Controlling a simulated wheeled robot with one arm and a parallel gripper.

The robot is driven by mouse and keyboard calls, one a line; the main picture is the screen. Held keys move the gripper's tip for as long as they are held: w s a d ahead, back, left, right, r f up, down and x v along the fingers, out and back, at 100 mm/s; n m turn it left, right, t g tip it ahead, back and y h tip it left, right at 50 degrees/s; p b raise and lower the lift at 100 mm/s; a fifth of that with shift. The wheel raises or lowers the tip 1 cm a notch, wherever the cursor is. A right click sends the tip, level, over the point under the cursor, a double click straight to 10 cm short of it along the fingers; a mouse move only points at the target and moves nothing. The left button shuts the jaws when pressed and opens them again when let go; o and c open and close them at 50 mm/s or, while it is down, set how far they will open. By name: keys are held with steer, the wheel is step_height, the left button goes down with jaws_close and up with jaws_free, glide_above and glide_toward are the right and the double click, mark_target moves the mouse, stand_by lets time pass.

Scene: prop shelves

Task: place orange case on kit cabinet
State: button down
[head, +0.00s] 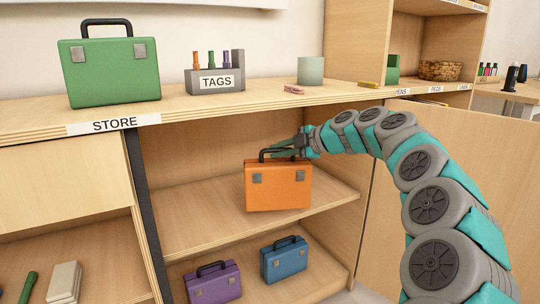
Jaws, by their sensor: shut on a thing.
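The orange case (278,192) is upright in the open middle compartment of the cabinet (100,124), whose label reads "STORE". My gripper (283,150) is shut on the orange case at its black handle. The case is at the front of the middle shelf (200,232); I cannot tell whether its bottom touches the shelf. My arm reaches in from the right. No label reading "kit" shows in view.
Purple (213,284) and blue (284,259) cases sit on the lower shelf. A cabinet door (470,160) stands right.

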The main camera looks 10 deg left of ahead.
steer(key=w+a+f+p, duration=0.3)
steer(key=w+f, duration=0.1)
steer(key=w, duration=0.6)
steer(key=shift+w+f, duration=0.2)
steer(key=shift+w, duration=0.15)
stand_by(0.7)
steer(key=shift+f, duration=0.1)
steer(key=c, duration=0.8)
jaws_free()
steer(key=shift+c, duration=0.2)
steer(key=b+v, duration=0.1)
steer(key=v, duration=1.1)
